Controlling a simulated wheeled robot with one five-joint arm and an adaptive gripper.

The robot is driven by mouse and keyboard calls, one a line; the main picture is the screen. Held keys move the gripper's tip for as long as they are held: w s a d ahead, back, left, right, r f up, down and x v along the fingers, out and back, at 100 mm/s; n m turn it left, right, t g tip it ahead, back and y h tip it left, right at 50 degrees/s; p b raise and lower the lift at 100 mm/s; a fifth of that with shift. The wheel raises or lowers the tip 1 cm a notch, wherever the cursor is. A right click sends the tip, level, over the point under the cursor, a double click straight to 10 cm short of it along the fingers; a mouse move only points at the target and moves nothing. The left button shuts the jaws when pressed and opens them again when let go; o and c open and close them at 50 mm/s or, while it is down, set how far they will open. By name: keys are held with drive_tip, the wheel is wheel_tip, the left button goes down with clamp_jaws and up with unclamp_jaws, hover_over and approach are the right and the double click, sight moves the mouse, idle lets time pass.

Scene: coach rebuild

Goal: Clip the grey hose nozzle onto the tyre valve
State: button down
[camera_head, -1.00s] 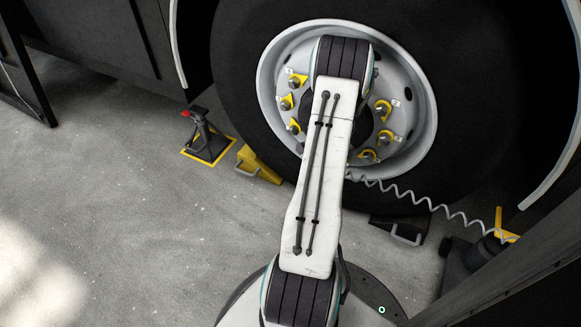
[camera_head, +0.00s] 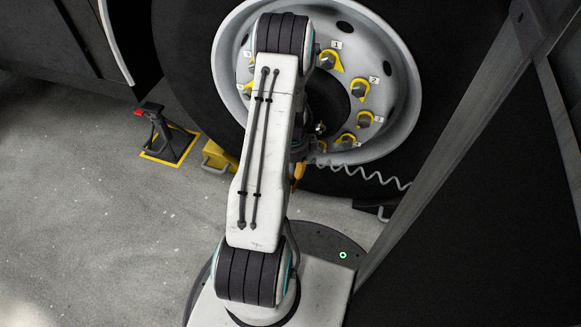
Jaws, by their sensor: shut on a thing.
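My gripper (camera_head: 304,153) is mostly hidden behind my own white arm link; only a dark part shows at the link's right edge, in front of the lower wheel hub. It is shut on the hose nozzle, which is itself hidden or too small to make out. The grey coiled hose (camera_head: 372,175) runs from the right up to the gripper. A small shiny fitting (camera_head: 320,128) in the dark hub opening, just above and right of the gripper, looks like the tyre valve. The gap between nozzle and valve cannot be judged.
The grey rim (camera_head: 402,105) carries several yellow nut pointers with numbered tags. The black tyre (camera_head: 185,75) surrounds it. A jack stand (camera_head: 165,135) and a yellow chock (camera_head: 218,158) stand on the floor at left. A dark panel with a grey edge (camera_head: 440,150) closes the right side.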

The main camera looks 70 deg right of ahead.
drive_tip(key=shift+f+b, duration=1.6)
drive_tip(key=shift+f, duration=0.75)
drive_tip(key=shift+f, duration=1.45)
drive_tip(key=c, duration=1.1)
unclamp_jaws()
drive_tip(key=shift+o, duration=0.2)
wheel_tip(320, 180, up, 12)
drive_tip(key=shift+r, duration=0.1)
